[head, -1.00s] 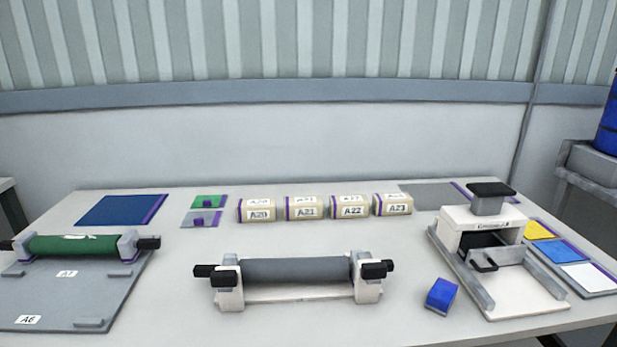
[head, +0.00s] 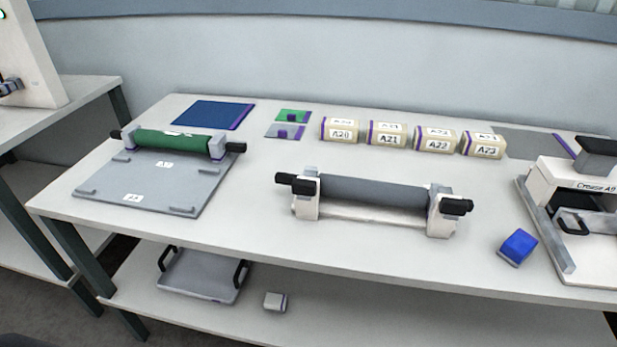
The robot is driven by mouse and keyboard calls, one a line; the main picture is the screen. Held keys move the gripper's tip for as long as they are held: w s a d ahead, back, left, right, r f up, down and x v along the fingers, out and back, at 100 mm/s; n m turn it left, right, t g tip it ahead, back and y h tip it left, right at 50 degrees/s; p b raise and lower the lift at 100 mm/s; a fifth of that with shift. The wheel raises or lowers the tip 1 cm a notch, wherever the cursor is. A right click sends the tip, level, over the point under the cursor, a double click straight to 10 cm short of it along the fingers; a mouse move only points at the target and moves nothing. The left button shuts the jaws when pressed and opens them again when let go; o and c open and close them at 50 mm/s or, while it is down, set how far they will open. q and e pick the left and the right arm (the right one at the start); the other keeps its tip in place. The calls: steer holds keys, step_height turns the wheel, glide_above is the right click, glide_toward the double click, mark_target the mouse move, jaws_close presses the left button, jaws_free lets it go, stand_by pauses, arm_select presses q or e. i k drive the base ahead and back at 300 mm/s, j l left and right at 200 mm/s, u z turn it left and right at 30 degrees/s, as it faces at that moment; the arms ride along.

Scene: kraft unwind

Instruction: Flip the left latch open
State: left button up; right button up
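The unwind stand (head: 376,213) sits at the front middle of the table, with a dark grey roller (head: 372,192) lying across its two white end brackets. At its left bracket is a black latch block (head: 305,187), with the black shaft end just left of it. At its right bracket is another black latch block (head: 456,206). I cannot tell for sure from this distance whether either latch is shut. Neither of my grippers is in view.
A grey board (head: 150,186) with a green roller (head: 173,142) lies on the left. Several labelled rolls (head: 386,134) stand behind the stand. A blue block (head: 517,246) and a white press (head: 570,195) are on the right. A lower shelf (head: 220,312) holds a grey tray (head: 200,277).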

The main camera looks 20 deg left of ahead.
mark_target(303, 189)
steer(key=j+z, duration=0.45)
steer(key=k+j+z, duration=0.15)
steer(key=j+z, duration=0.3)
